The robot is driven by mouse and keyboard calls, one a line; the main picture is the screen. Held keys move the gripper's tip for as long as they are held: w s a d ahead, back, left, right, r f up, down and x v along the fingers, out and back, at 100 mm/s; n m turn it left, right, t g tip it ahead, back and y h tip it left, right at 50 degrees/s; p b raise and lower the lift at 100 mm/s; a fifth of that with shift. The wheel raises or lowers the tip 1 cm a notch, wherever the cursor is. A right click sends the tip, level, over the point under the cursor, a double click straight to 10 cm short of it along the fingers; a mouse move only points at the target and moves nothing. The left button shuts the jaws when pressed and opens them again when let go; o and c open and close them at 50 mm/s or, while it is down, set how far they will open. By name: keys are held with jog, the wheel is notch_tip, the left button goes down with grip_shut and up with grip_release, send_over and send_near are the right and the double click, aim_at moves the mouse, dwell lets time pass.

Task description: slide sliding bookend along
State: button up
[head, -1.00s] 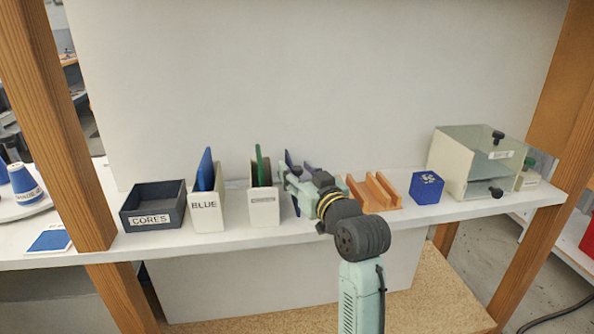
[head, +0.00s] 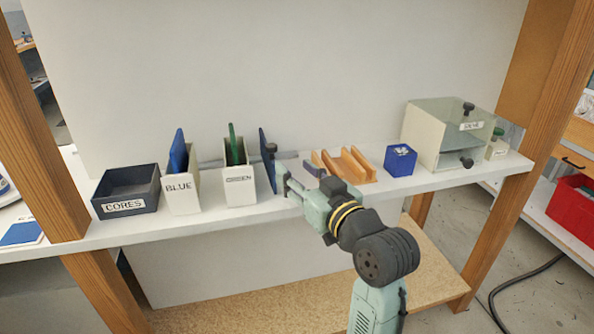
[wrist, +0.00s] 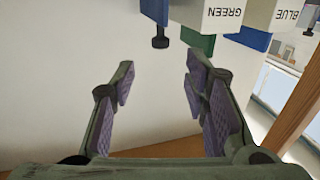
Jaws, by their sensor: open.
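The sliding bookend (head: 266,162) is an upright blue plate with a black knob, standing just right of the GREEN box on the shelf. A grey rail (head: 287,154) runs behind it along the shelf. My gripper (head: 297,177) is open and empty, in front and to the right of the bookend, apart from it. In the wrist view, which is upside down, the bookend's blue plate (wrist: 155,10) and its black knob hang at the top edge, beyond the open fingers (wrist: 160,82). Nothing is between the fingers. The bookend's lower part is partly hidden in the head view by my gripper.
Left of the bookend stand the GREEN box (head: 240,187), the BLUE box (head: 183,196) and the dark CORES tray (head: 126,207). To the right are an orange slotted rack (head: 345,166), a blue cube (head: 400,160) and a clear-fronted cabinet (head: 425,142). Wooden posts flank the shelf.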

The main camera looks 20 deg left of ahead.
jog(key=shift+w+d+f+m, duration=0.1)
jog(key=shift+w+f+m, duration=0.05)
jog(key=shift+w+m, duration=0.15)
jog(key=shift+c, duration=0.7)
jog(key=w+d+m+b, duration=0.1)
jog(key=m, duration=0.1)
jog(key=w+f+m+g+b, duration=0.1)
jog(key=w+m, duration=0.1)
jog(key=w+d+m+b, duration=0.1)
jog(key=m, duration=0.1)
jog(key=shift+w+d+f+y, duration=0.25)
jog(key=shift+d+f+y, duration=0.05)
jog(key=c, duration=0.4)
jog(key=w+d+m+b, duration=0.1)
jog(key=m, duration=0.1)
jog(key=w+d+m+g+y+b, duration=0.1)
jog(key=m, duration=0.1)
jog(key=w+d+m+g+b, duration=0.1)
jog(key=m, duration=0.1)
jog(key=shift+d+r, duration=0.1)
jog(key=shift+r, duration=0.25)
grip_shut()
jog(key=w+a+m+p, duration=0.2)
jog(key=a, duration=0.8)
jog(key=shift+a+r+m+g+y+p, duration=0.25)
jog(key=shift+r+m+g+y+p, duration=0.05)
jog(key=shift+r+y+p, duration=0.1)
